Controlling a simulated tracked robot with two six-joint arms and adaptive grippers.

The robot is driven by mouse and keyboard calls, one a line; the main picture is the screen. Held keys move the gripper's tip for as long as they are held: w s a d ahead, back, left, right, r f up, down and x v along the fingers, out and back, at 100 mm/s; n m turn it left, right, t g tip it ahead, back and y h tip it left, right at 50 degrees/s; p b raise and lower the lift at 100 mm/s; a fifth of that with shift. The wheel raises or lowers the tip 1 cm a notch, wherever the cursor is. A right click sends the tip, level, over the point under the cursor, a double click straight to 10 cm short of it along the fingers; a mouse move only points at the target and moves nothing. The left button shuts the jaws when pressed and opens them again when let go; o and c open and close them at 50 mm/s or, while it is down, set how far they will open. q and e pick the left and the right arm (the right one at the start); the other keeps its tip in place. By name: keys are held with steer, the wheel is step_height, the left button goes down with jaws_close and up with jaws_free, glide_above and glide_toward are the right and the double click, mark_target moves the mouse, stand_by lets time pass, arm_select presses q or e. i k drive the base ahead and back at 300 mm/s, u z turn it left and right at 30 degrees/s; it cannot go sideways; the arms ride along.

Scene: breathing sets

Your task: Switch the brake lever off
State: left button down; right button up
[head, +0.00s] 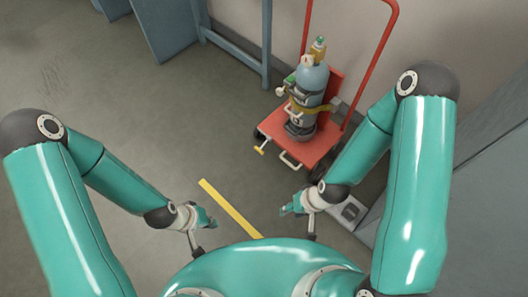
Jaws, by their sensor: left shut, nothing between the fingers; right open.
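A red trolley (318,150) stands against the wall at the upper middle right. A small yellow lever (261,149), which looks like the brake lever, sticks out at the trolley's near left corner. Its exact setting is too small to tell. My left gripper (208,221) is shut and empty, low in the view, left of the yellow floor stripe and well short of the trolley. My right gripper (288,209) is open and empty, below the trolley's near edge. Neither gripper touches the lever.
A blue-grey cylinder breathing set (309,85) stands strapped on the trolley. A white handle (290,161) is on the trolley's near edge. A yellow stripe (229,207) lies on the floor. A blue-grey frame (235,50) stands behind. The floor to the left is clear.

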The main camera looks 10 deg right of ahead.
mark_target(259, 150)
steer(key=z, duration=0.1)
steer(key=i, duration=0.25)
steer(key=z, duration=2.45)
steer(key=k, duration=1.25)
steer(key=u, duration=0.85)
steer(key=i, duration=1.25)
steer(key=u, duration=0.1)
